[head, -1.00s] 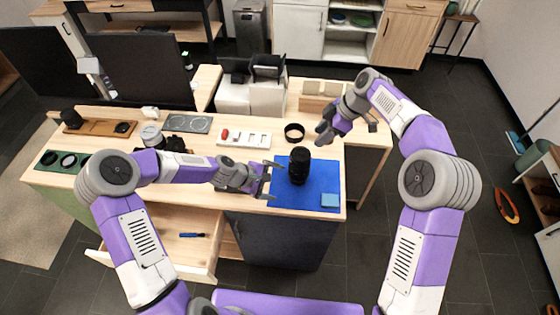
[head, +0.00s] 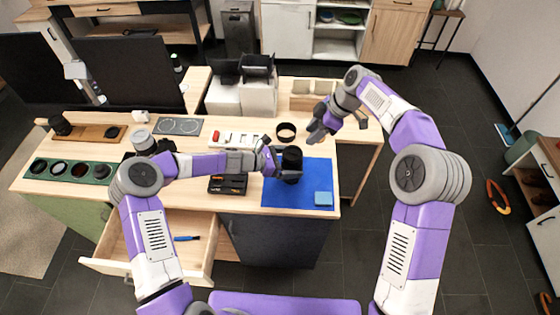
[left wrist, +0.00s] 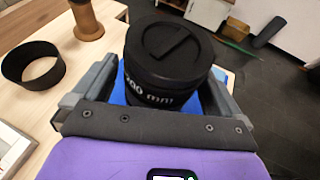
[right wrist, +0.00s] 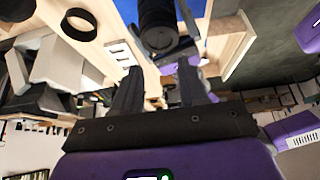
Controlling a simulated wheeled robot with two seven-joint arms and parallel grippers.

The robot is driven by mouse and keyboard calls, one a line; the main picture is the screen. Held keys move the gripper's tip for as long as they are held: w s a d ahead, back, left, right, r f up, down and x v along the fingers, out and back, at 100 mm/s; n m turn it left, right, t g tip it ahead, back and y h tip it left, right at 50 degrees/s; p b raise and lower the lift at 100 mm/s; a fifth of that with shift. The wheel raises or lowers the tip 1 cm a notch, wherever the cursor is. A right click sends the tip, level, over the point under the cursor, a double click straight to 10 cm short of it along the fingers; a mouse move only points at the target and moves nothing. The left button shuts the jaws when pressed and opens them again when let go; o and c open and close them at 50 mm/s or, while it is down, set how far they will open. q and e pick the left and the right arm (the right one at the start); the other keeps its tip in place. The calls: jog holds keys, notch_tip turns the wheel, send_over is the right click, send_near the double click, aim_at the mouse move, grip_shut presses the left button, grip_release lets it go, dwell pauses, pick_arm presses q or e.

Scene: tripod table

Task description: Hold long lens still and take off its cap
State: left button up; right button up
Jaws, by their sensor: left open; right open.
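The long black lens (head: 291,160) stands upright on the blue mat (head: 303,194). Its flat black cap (left wrist: 171,48) is on top, and part of a "mm" marking shows below it in the left wrist view. My left gripper (head: 279,166) is open, with its fingers on either side of the lens; I cannot tell if they touch it. My right gripper (head: 316,134) is open and empty, up and to the right of the lens. In the right wrist view the lens (right wrist: 158,25) shows beyond the fingers.
A black ring (head: 286,132) stands behind the lens. A light blue cloth block (head: 323,198) lies on the mat's right front corner. A dark case (head: 228,184) lies left of the mat. An open drawer (head: 150,248) juts out at the front left. White boxes (head: 240,97) stand behind.

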aim_at(293, 153)
pick_arm(q)
jog(key=shift+w+d+f, duration=0.15)
jog(key=shift+d+f, duration=0.05)
jog(key=shift+d, duration=0.25)
jog(key=shift+c, duration=0.2)
jog(key=c, duration=1.4)
pick_arm(e)
jog(key=o, duration=0.3)
jog(key=shift+a, duration=0.15)
jog(key=shift+o, duration=1.1)
jog(key=shift+a+n+h, duration=0.3)
jog(key=shift+n, duration=0.2)
jog(key=o, duration=0.4)
jog(key=a+n+h, duration=0.1)
jog(key=n, duration=0.1)
jog(key=a+n+h, duration=0.2)
jog(key=n, duration=0.1)
jog(key=shift+a+f, duration=0.1)
jog(key=shift+a, duration=0.15)
jog(key=shift+c, duration=0.2)
jog(key=shift+a+f+n+h, duration=0.3)
jog(key=shift+f+n, duration=0.2)
jog(key=shift+f, duration=0.9)
jog(key=shift+a+f+n+h, duration=0.15)
jog(key=shift+f+n+h, duration=0.35)
jog(key=shift+f, duration=0.9)
jog(key=shift+a+f+n+h, duration=0.3)
jog(key=shift+f+n, duration=0.2)
jog(key=shift+f, duration=0.9)
